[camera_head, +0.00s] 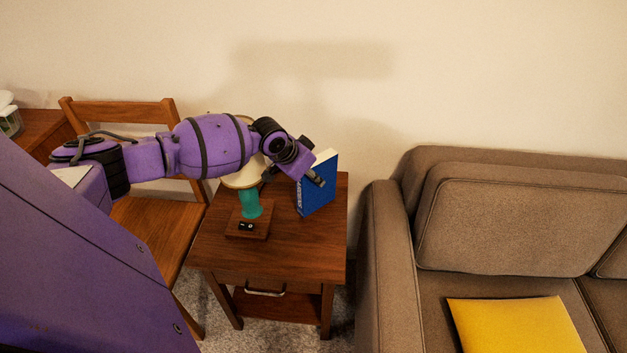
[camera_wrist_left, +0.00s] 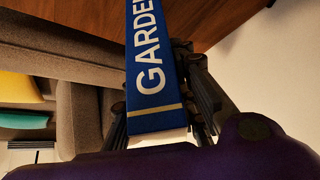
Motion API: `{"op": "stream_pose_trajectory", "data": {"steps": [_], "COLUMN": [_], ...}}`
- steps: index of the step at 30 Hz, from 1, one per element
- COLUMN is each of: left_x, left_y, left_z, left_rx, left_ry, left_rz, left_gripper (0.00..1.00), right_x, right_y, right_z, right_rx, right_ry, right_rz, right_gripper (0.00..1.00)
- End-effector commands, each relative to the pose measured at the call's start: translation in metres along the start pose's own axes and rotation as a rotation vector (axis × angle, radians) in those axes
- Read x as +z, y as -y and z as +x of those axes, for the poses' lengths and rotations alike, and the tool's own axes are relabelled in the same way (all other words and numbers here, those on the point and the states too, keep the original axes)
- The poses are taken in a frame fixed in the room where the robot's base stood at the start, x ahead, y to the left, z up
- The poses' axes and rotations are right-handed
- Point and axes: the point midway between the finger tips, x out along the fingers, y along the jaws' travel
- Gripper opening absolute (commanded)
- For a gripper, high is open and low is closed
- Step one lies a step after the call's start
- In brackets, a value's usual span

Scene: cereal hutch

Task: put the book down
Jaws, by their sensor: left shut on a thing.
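The blue book (camera_head: 318,192) is upright over the right part of the wooden side table (camera_head: 225,258). Its lower edge is at or very close to the tabletop; I cannot tell whether it touches. My left gripper (camera_head: 314,178) is shut on the book near its upper part. In the left wrist view the book's spine (camera_wrist_left: 150,70) with the letters "GARDE" lies between the two dark fingers, and the wooden tabletop (camera_wrist_left: 215,18) is beyond it. My right gripper is in neither view.
A lamp with a teal stem (camera_head: 250,204) and a cream shade stands left of the book, partly hidden by my arm. A wooden chair (camera_head: 150,235) is left of the table. A brown sofa (camera_head: 390,270) with a yellow cushion (camera_head: 515,325) is on the right. The front tabletop is clear.

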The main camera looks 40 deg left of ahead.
Motion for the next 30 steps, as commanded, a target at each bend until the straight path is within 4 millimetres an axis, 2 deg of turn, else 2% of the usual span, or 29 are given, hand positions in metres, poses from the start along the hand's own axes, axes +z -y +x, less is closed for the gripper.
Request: {"op": "stream_pose_trajectory", "data": {"steps": [3, 13, 14, 18, 26, 30], "left_x": [0.0058, 0.0075, 0.0087, 0.0086, 0.0083, 0.0071], "left_y": [-0.0004, -0.0003, -0.0003, -0.0004, -0.0004, 0.0000], "left_z": [0.0107, 0.0127, 0.0130, 0.0127, 0.0124, 0.0045], "left_rx": [0.000, -0.001, -0.001, -0.001, -0.001, -0.001], "left_ry": [-0.002, -0.002, 0.001, 0.001, 0.000, 0.000], "left_rz": [0.001, 0.001, 0.001, 0.001, 0.001, 0.001], "left_gripper": [0.00, 0.00, 0.29, 0.45, 0.45, 0.45], "right_x": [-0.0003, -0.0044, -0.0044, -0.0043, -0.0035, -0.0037], "right_y": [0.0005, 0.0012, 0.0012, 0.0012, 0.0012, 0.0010], "right_z": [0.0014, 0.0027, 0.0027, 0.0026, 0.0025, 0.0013], "right_rx": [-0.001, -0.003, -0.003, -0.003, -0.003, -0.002], "right_ry": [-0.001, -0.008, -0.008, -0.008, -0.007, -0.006], "right_rz": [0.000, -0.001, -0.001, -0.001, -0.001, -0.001], "right_gripper": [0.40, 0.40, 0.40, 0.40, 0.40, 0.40]}}
